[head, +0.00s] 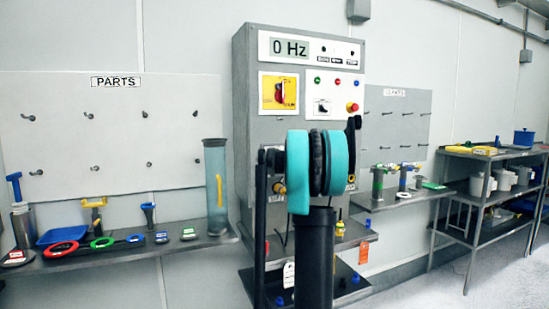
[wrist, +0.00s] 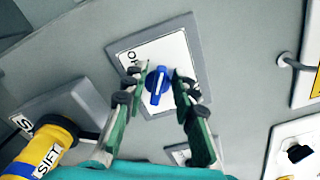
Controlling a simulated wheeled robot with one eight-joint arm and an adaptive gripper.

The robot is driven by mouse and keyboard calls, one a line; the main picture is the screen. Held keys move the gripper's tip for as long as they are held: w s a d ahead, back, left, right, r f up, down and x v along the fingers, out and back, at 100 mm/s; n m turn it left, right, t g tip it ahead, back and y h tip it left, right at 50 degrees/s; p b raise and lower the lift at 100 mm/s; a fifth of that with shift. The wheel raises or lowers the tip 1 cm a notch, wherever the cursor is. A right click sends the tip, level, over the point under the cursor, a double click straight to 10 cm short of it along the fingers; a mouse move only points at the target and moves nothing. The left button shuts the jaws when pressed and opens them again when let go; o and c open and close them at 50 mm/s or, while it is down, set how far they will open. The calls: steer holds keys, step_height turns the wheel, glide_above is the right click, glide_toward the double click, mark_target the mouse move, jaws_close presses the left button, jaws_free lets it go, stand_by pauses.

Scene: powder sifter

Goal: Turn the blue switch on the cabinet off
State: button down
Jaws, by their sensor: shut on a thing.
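The blue switch (wrist: 158,88) is a round knob with a pale pointer line, on a white plate (wrist: 178,52) in a grey frame. The line runs nearly up and down in the wrist view, tilted a little. Dark lettering on the plate is partly hidden by a finger. My gripper (wrist: 160,75) has one dark-tipped green finger on each side of the knob and is shut on it. In the head view the grey cabinet (head: 247,110) stands upright in the middle. My arm hides the blue switch and the gripper there.
The cabinet has a display (head: 290,48) reading 0 Hz, a red-handled switch on a yellow plate (head: 266,85), and a red button (head: 352,107). A yellow cylinder (wrist: 60,137) marked SIFT is at lower left in the wrist view. A parts shelf (head: 120,258) is left of the cabinet.

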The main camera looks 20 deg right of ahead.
steer(key=n, duration=0.3)
steer(key=f+n, duration=0.1)
steer(key=n, duration=0.2)
steer(key=shift+a, duration=0.15)
steer(key=shift+n, duration=0.4)
steer(key=c, duration=1.6)
jaws_free()
steer(key=shift+s, duration=0.1)
steer(key=s, duration=1.2)
steer(key=shift+d, duration=0.2)
steer(key=shift+w, duration=0.1)
